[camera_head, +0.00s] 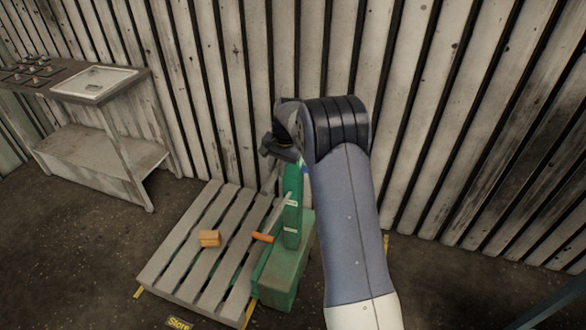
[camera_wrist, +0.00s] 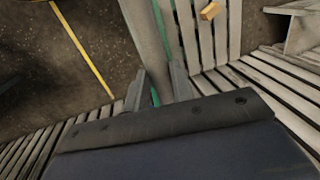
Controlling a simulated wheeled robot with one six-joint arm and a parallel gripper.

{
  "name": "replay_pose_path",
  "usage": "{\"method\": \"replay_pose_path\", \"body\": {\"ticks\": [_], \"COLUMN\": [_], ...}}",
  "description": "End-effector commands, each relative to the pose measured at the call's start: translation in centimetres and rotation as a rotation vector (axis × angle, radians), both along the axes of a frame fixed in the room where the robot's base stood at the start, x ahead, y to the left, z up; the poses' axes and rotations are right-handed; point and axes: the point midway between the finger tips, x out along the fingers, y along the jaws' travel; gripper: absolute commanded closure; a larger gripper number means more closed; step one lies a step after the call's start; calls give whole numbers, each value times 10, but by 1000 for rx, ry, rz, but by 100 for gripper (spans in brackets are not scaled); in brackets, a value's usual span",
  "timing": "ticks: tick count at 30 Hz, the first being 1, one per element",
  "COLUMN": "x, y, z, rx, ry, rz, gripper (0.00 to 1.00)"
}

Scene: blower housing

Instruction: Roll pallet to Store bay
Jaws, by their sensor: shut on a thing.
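The grey slatted pallet (camera_head: 192,240) lies on the floor left of my arm in the head view, and its slats show at the top of the wrist view (camera_wrist: 222,45). A yellow "Store" label (camera_head: 178,323) is on the floor at its front edge, with yellow marks (camera_head: 138,292) by its near corners. My gripper (camera_wrist: 158,88) is shut on a grey upright bar (camera_wrist: 146,30) beside the slats. In the head view my wrist hangs above the pallet's far right side, and the fingertips are hard to make out.
A small wooden block (camera_head: 209,238) lies on the pallet. A green housing (camera_head: 283,272) with an orange-ended rod (camera_head: 262,237) stands at its right edge. A bench (camera_head: 98,85) stands at the left, and the slatted wall (camera_head: 230,80) closes the back.

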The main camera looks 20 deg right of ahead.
Motion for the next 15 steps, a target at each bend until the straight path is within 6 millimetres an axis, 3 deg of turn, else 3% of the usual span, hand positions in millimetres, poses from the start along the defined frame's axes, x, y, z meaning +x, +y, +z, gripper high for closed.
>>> {"method": "replay_pose_path", "body": {"ticks": [15], "x": [8], "y": [12], "z": [-1], "rx": [-2], "ry": [4], "rz": [-2], "gripper": [100]}}
